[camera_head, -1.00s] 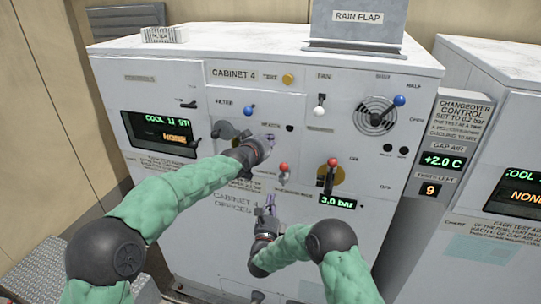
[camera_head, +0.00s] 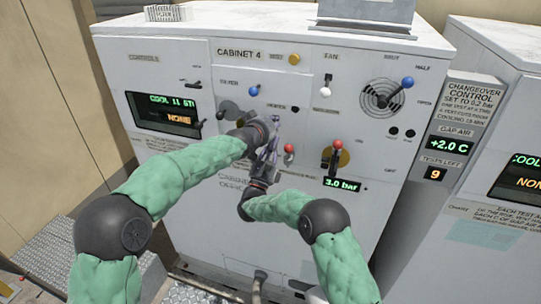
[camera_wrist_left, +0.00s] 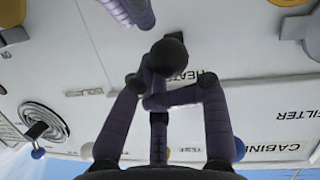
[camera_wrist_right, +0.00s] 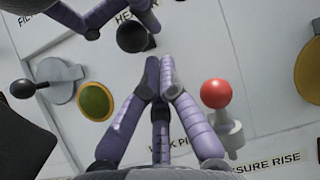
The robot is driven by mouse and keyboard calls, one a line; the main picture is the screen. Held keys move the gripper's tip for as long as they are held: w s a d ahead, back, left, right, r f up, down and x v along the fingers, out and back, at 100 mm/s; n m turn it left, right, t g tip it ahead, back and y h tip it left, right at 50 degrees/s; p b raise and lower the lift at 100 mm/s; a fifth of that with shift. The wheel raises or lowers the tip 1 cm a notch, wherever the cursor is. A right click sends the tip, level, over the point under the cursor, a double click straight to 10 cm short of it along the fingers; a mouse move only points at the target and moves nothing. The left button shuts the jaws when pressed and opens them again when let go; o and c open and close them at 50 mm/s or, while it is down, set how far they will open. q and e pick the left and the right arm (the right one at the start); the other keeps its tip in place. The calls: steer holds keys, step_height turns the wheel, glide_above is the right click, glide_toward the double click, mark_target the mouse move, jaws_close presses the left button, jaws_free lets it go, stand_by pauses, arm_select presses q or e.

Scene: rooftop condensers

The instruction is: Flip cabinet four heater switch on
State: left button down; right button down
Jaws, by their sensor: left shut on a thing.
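Cabinet 4 (camera_head: 330,210) is a white panel with labelled switches. The heater switch (camera_wrist_left: 168,57) has a black ball end beside the HEATER label in the left wrist view. It also shows in the right wrist view (camera_wrist_right: 132,37). My left gripper (camera_wrist_left: 165,85) is shut around this switch, its purple fingers closing below the ball. In the head view my left gripper (camera_head: 270,125) hides most of the switch. My right gripper (camera_wrist_right: 164,62) has its fingertips together with nothing seen between them, just below the heater switch. In the head view it is close under the left gripper.
A red-ball switch (camera_wrist_right: 215,93) is close right of my right gripper, with a yellow-green button (camera_wrist_right: 95,101) left. A larger red-ball lever (camera_head: 338,144), a blue-ball lever (camera_head: 254,91) and a white-ball fan switch (camera_head: 326,91) surround the workspace. The lower panel is clear.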

arm_select(q)
steer(key=shift+w+a+r, duration=0.1)
steer(key=shift+a+r, duration=0.05)
steer(key=shift+a, duration=0.2)
arm_select(e)
steer(key=shift+x, duration=1.4)
steer(key=shift+s+r, duration=0.1)
steer(key=shift+s+a+r+y, duration=0.25)
steer(key=shift+s+r+y, duration=0.05)
steer(key=shift+r, duration=0.1)
